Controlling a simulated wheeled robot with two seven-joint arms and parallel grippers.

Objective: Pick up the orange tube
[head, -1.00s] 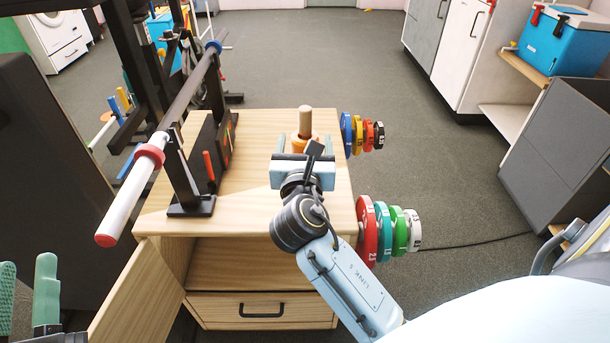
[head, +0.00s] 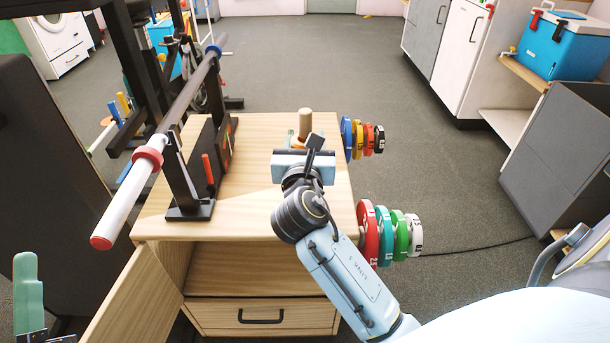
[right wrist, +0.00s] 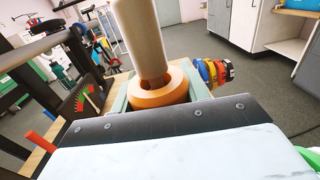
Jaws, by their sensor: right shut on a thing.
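The orange tube (right wrist: 165,97) shows in the right wrist view as a thick, short orange ring around the foot of a pale wooden peg (right wrist: 143,42). My right gripper (right wrist: 158,92) has one green finger on each side of the orange tube and is shut on it. In the head view the wooden peg (head: 305,122) stands up beyond the right gripper, over the cabinet top, and the gripper mostly hides the orange tube. My left gripper (head: 25,285) is at the lower left edge with only one green finger in view, far from the tube.
A black stand (head: 188,180) with a barbell (head: 185,103) is on the left of the wooden cabinet top (head: 250,200). A small red peg (head: 208,168) is beside it. Coloured weight discs (head: 368,232) hang off the cabinet's right side. The front cabinet top is clear.

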